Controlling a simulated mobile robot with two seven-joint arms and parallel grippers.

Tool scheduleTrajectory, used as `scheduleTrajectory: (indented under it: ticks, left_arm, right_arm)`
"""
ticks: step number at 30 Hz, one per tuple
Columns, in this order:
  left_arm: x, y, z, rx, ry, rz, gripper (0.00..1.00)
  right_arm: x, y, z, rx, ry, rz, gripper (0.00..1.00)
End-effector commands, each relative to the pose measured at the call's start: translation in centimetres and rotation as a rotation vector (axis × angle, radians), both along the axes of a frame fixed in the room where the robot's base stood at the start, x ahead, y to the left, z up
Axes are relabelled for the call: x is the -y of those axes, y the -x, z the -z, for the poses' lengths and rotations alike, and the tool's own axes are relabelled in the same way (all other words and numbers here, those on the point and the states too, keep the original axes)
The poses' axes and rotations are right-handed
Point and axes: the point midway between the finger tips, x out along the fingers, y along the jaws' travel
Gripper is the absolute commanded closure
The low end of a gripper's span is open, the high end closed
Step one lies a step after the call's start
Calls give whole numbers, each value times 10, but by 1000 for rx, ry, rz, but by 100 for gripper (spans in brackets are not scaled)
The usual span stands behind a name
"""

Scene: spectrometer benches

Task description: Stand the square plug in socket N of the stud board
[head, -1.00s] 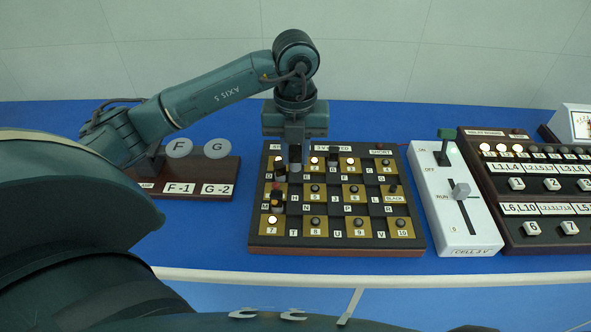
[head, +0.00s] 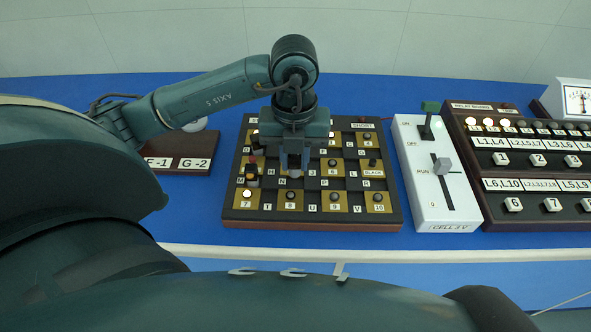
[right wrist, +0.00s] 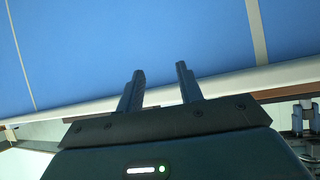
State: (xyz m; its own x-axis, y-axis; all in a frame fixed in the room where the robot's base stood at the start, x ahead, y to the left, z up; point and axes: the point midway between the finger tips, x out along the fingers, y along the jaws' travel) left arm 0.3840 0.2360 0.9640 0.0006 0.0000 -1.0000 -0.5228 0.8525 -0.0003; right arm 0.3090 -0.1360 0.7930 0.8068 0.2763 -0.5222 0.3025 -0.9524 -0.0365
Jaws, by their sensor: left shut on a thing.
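The stud board (head: 312,228) is a dark board with tan squares, numbered studs and lettered labels. My left gripper (head: 294,166) points down over its middle, close to the label N (head: 284,177). It is shut on a small grey piece, apparently the square plug (head: 295,173), mostly hidden between the fingers. I cannot tell whether the plug touches the board. Socket N cannot be made out apart from the gripper and plug. My right gripper (right wrist: 160,72) is open and empty in the right wrist view, over blue and pale surfaces.
A white cell box (head: 446,214) with a lever and slider is beside the board. A relay board (head: 520,176) lies farther right.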

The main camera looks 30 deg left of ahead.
Motion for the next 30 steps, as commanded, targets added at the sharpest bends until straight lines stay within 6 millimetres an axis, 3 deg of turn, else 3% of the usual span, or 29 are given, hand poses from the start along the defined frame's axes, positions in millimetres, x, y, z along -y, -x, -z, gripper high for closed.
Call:
scheduleTrajectory:
  ticks: [9,20,21,28,30]
  left_arm:
    - [0,1,37,-3,-1,0,100]
    - [0,0,43,1,-1,1,100]
    - [0,0,42,1,-1,1,77]
    - [0,0,41,-1,-1,0,58]
    - [0,0,41,-1,-1,0,57]
  right_arm:
    - [0,7,7,-24,3,1,64]
    - [0,6,12,-24,1,4,64]
    - [0,5,10,-21,0,3,64]
    - [-1,1,2,-3,-4,4,64]
    - [-1,0,1,-2,-5,3,64]
